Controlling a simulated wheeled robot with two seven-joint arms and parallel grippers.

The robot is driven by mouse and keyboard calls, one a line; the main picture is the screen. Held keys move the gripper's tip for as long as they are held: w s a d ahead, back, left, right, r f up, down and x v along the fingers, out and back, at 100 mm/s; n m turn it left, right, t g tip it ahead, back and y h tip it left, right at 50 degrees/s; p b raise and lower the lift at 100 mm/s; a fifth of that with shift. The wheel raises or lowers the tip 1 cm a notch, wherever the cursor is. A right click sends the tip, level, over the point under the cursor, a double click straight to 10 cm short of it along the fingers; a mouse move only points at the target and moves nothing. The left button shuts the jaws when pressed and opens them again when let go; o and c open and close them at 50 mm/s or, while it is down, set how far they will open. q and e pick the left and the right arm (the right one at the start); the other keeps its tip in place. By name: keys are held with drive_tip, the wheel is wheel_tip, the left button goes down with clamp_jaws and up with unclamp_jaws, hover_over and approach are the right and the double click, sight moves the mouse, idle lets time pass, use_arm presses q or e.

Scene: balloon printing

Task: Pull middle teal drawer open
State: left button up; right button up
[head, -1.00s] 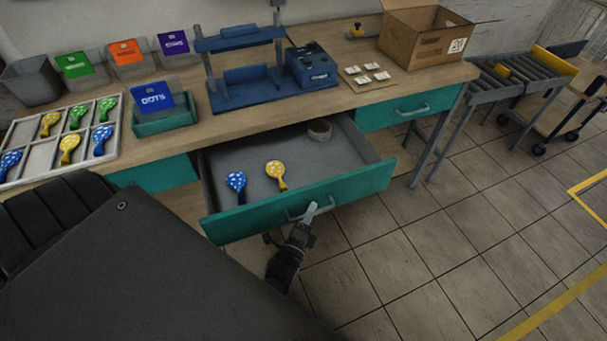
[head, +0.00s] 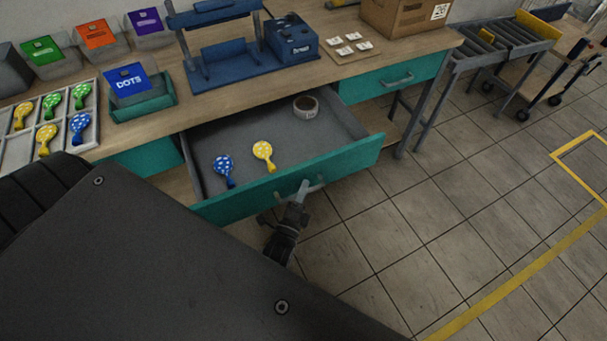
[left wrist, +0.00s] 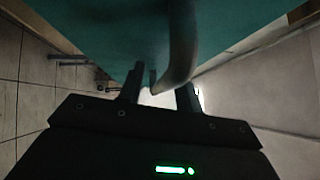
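The middle teal drawer (head: 240,196) stands well open in the head view, and its grey inside shows. My left gripper (head: 303,188) is at the drawer's handle (head: 316,187), in front of the drawer face. In the left wrist view the curved handle (left wrist: 181,45) passes between the two fingers of my left gripper (left wrist: 160,92). Some light shows between one finger and the handle, so I cannot tell whether the fingers press on it. The teal drawer face (left wrist: 110,25) fills the top of that view. My right gripper is not in view.
A blue balloon (head: 224,168), a yellow balloon (head: 264,153) and a tape-like roll (head: 306,106) lie in the drawer. Another teal drawer (head: 375,84) is shut at the right. The floor (head: 400,225) right of the open drawer is clear.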

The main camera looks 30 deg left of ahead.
use_arm(q)
drive_tip(key=shift+s+f, duration=0.1)
drive_tip(key=shift+s, duration=0.35)
drive_tip(key=b+v, duration=0.2)
drive_tip(key=v, duration=0.8)
